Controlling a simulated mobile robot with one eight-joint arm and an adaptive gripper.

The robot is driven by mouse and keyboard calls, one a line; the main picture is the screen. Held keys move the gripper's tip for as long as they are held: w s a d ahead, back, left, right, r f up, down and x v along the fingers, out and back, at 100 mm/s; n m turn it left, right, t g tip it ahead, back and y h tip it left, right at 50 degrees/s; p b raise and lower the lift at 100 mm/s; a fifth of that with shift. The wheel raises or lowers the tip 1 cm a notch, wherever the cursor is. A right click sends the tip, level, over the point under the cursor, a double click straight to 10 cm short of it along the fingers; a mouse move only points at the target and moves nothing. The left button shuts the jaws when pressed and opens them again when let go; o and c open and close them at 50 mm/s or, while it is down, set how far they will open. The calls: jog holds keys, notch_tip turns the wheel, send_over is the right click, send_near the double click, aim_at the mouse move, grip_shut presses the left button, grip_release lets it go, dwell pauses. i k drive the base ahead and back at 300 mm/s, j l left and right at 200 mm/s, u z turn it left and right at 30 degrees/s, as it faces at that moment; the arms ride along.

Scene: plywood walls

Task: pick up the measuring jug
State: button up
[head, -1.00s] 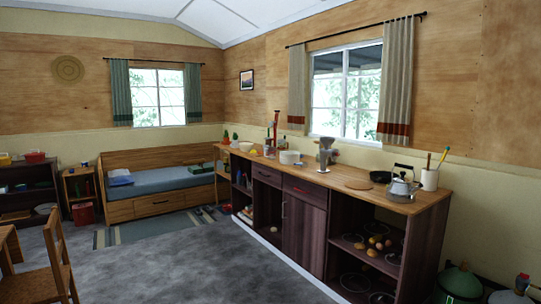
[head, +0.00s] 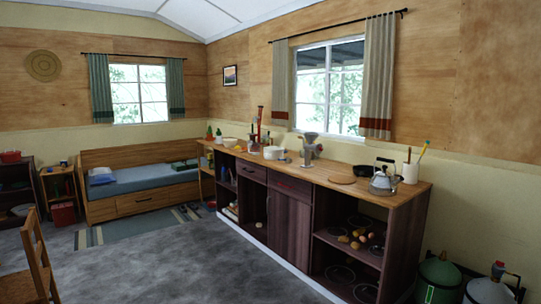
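I cannot make out a measuring jug for certain. Several small items stand on the long wooden counter (head: 334,185) under the right window, and they are too small to tell apart well. Among them are a white bowl or pot (head: 273,152), a grey upright appliance (head: 311,149) and a tall red item (head: 259,125). A silver kettle (head: 383,181) with a black handle stands near the counter's right end. My gripper is not in view.
Grey floor (head: 165,258) lies open in front of the counter. A wooden chair (head: 37,265) stands at the lower left. A bed (head: 140,190) is at the back. Green (head: 438,278) and grey (head: 487,291) gas bottles stand right of the counter.

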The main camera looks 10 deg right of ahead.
aim_at(255, 147)
jog(key=i+j+u, duration=0.2)
jog(key=i+u, duration=0.3)
jog(key=i, duration=0.65)
jog(key=i+l+u, duration=0.2)
jog(key=i+u, duration=0.25)
jog(key=i, duration=0.65)
jog(key=i+z, duration=0.1)
jog(key=i, duration=0.45)
jog(key=i+j, duration=0.1)
jog(key=i, duration=0.45)
jog(key=i+z, duration=0.15)
jog(key=i, duration=0.4)
jog(key=i+j+z, duration=0.1)
jog(key=i, duration=0.45)
jog(key=j, duration=0.1)
